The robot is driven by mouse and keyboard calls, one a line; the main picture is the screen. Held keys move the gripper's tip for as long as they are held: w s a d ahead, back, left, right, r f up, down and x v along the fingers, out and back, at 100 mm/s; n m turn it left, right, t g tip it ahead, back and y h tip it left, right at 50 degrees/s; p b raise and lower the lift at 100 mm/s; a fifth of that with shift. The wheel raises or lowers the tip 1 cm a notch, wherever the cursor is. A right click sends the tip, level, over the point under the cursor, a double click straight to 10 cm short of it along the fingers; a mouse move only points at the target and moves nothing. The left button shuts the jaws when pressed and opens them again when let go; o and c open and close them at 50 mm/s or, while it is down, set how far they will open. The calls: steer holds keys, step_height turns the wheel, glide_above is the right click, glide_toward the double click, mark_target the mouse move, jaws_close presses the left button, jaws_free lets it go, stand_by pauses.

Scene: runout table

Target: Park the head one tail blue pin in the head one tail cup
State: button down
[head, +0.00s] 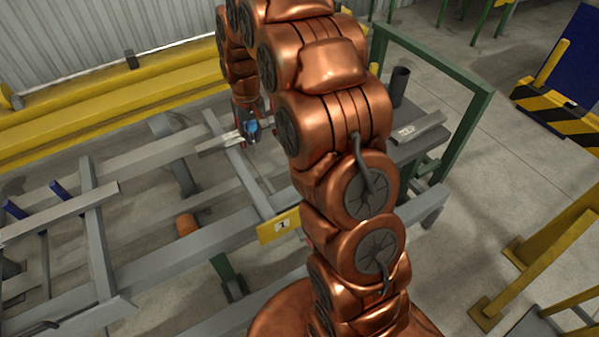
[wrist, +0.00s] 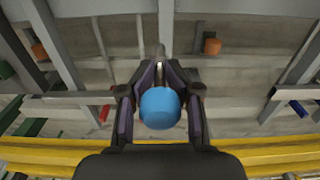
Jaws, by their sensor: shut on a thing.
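My gripper (head: 249,133) is over the grey frame in the head view, left of my copper arm. It is shut on a blue pin (wrist: 160,108), whose round blue end faces the camera between the two fingers in the wrist view. A little of the blue also shows at my gripper in the head view (head: 252,126). A dark upright cup (head: 399,84) stands on a grey shelf (head: 429,137) to the right of my arm, well apart from my gripper. The inside of the cup is hard to make out.
Grey rails (head: 150,158) cross the frame, with gaps showing the floor. Two blue parts (head: 61,190) lie at the left. A yellow plate marked 1 (head: 279,226) is at the front. A green post frame (head: 468,115) rises beside the shelf. Yellow beams (head: 110,95) run behind.

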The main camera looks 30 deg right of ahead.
steer(key=s+d+f+m+b, duration=0.3)
steer(key=d+f+b, duration=0.2)
steer(key=d+b, duration=0.5)
steer(key=s+d+f+m+b, duration=0.3)
steer(key=d+f+b, duration=0.2)
steer(key=d+b, duration=0.45)
step_height(320, 180, down, 10)
steer(key=b, duration=0.1)
steer(key=shift+a, duration=0.25)
steer(key=shift+f, duration=0.55)
steer(key=c, duration=0.8)
jaws_free()
step_height(320, 180, up, 13)
steer(key=shift+p, duration=0.45)
